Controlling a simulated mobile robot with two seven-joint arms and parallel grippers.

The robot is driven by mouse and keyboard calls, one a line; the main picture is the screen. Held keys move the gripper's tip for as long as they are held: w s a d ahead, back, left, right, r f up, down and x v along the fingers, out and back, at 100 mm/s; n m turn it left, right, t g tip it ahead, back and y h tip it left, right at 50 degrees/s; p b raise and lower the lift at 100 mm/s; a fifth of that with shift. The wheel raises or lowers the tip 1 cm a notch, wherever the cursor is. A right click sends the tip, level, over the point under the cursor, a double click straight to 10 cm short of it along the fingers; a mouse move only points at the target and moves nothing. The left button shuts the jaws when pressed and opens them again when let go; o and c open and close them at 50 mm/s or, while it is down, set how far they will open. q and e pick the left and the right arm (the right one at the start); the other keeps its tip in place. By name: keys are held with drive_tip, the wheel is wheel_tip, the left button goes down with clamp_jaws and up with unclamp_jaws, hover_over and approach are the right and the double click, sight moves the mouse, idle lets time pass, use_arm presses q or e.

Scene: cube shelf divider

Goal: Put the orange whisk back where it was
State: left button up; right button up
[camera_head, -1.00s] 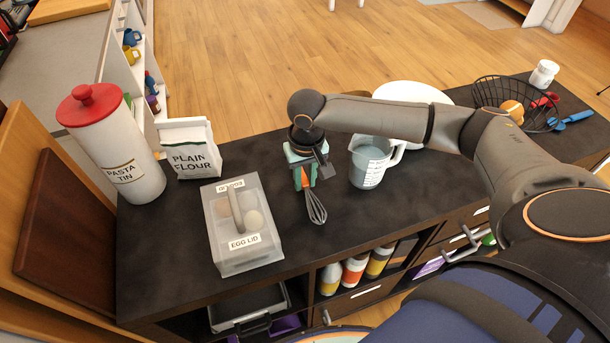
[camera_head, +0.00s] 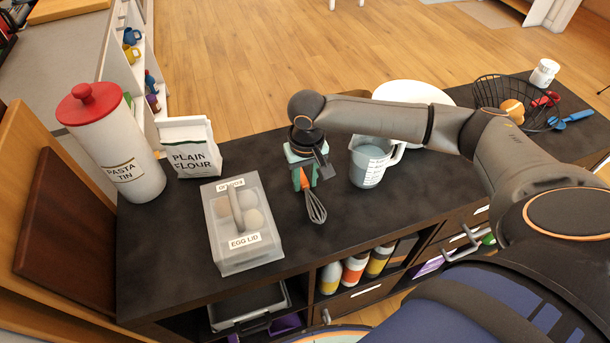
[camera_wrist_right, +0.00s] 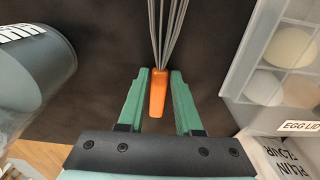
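The whisk has an orange handle (camera_wrist_right: 157,92) and grey wire loops. In the head view the whisk (camera_head: 315,207) is on the dark counter between the egg box and the measuring jug, wires toward the front edge. It appears to lie on the counter. My right gripper (camera_head: 304,178) is above it, pointing down. In the right wrist view my right gripper (camera_wrist_right: 158,78) has its green fingers apart, one on each side of the handle, with gaps on both sides. My left gripper is not in view.
The egg box (camera_head: 240,223) with a clear lid is left of the whisk. The measuring jug (camera_head: 370,162) is close on the right. A flour bag (camera_head: 190,148) and pasta tin (camera_head: 118,155) stand at the left. A wire basket (camera_head: 505,100) is at the far right. The counter's front strip is clear.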

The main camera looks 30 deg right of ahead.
sight(306, 186)
drive_tip(key=o, duration=0.6)
drive_tip(key=shift+c, duration=0.2)
drive_tip(key=shift+r, duration=0.15)
drive_tip(key=shift+s+r, duration=0.2)
drive_tip(key=shift+r, duration=3.45)
drive_tip(key=shift+s+f, duration=0.1)
